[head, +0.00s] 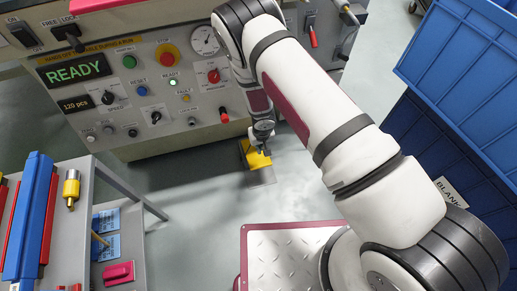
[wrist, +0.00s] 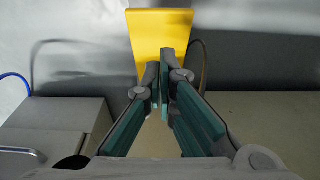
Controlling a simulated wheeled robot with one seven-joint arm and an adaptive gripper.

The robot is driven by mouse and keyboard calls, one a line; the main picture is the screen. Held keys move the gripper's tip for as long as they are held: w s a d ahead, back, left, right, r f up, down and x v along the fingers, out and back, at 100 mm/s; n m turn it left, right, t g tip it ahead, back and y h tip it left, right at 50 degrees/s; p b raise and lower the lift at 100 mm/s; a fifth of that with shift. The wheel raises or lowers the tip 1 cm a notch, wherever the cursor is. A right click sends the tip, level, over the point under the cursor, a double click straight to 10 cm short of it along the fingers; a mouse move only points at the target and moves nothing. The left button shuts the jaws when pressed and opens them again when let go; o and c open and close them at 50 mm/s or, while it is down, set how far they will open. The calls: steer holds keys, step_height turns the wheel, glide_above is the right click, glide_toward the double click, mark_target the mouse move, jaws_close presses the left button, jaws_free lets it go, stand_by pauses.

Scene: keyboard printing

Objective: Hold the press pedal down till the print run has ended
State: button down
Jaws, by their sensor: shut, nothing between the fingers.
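The yellow press pedal (head: 258,162) sits at floor level below the machine's front, on a grey plate (head: 262,178). My arm reaches down to it from the right, and my gripper (head: 264,143) is just above or against it. In the wrist view the pedal (wrist: 160,32) stands beyond my gripper (wrist: 164,72), whose fingers are shut with nothing between them. The fingertips overlap the pedal's lower part there; I cannot tell whether they touch it or whether it is down. The machine's display (head: 75,70) reads READY in green.
The control panel (head: 130,100) has a counter (head: 75,104) reading 120 pcs, knobs and a red-and-yellow stop button (head: 167,55). A grey cart (head: 84,185) with tools stands at the left. Blue crates (head: 465,65) stand at the right. Bare floor (head: 190,200) lies between.

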mark_target(259, 159)
steer(key=shift+w+f, duration=0.1)
steer(key=shift+w, duration=0.05)
steer(key=f+b, duration=0.1)
steer(key=f, duration=0.2)
steer(key=w+f+b, duration=0.1)
steer(key=f+b, duration=0.1)
steer(key=f, duration=0.1)
steer(key=f+b, duration=0.1)
steer(key=f, duration=0.3)
steer(key=shift+w+a, duration=0.15)
steer(key=shift+a, duration=0.05)
steer(key=shift+r, duration=0.1)
steer(key=shift+d, duration=0.1)
